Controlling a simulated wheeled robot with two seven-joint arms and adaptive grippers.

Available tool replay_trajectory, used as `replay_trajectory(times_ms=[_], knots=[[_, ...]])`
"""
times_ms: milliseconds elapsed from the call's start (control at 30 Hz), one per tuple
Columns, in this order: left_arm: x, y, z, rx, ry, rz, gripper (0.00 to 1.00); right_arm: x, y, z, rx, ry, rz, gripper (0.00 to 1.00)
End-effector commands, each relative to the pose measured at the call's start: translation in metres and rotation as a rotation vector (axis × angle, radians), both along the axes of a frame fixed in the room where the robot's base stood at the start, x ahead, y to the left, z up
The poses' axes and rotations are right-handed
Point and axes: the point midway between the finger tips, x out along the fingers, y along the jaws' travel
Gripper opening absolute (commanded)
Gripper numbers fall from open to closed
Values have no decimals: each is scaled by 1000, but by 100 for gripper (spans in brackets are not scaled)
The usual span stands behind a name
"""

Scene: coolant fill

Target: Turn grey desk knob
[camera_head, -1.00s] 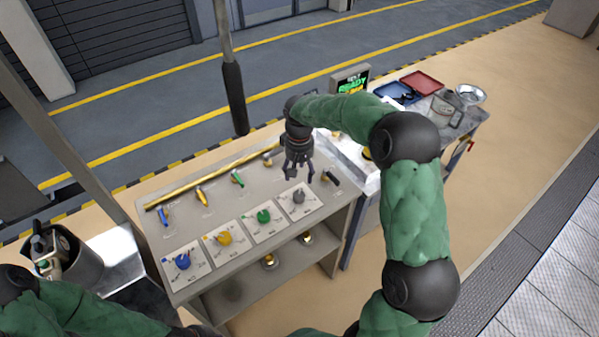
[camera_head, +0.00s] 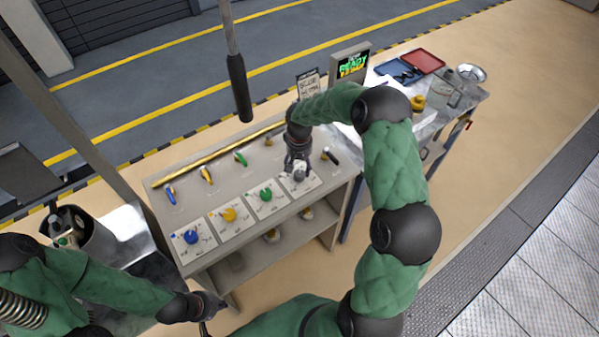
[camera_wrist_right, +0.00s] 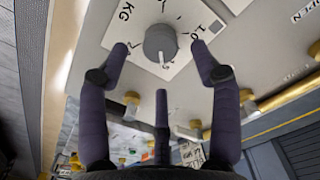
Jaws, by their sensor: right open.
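The grey desk knob (camera_head: 299,177) sits on a white dial card (camera_head: 312,184) at the right end of the row on the desk. In the right wrist view the grey knob (camera_wrist_right: 160,42) is round, with a pale pointer toward the bottom of the picture. My right gripper (camera_head: 297,166) is over it in the head view. In the wrist view its dark fingers are spread, with two on either side of the knob and a third below it; contact is not clear. My left gripper (camera_head: 208,303) is low in front of the desk; its jaws are unclear.
Green (camera_head: 266,194), yellow (camera_head: 229,214) and blue (camera_head: 191,237) knobs stand left of the grey one. Behind them several valves line a gold pipe (camera_head: 215,157). A black-handled lever (camera_head: 330,155) is close on the right. A lit screen (camera_head: 352,65) stands behind.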

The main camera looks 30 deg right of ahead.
Motion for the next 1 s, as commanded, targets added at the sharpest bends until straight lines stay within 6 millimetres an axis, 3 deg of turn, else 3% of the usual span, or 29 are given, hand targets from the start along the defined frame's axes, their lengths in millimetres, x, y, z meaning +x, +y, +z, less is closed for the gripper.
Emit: replay_trajectory(times_ms=[100, 300, 700, 767, 900, 1000], knots=[[0, 0, 0, 0, 0, 0, 0, -1, 0, -21, 0, 3, 2, 64], [0, 0, 0, 0, 0, 0, 0, 0, 0, -42, 0, 0, 0, 64], [0, 0, 0, 0, 0, 0, 0, 0, 0, -49, -1, 0, 1, 64], [0, 0, 0, 0, 0, 0, 0, 0, 0, -49, 0, 0, 1, 50], [0, 0, 0, 0, 0, 0, 0, 0, 0, -48, 0, 0, 1, 10], [0, 0, 0, 0, 0, 0, 0, 0, 0, -48, 0, 0, 1, 8]])
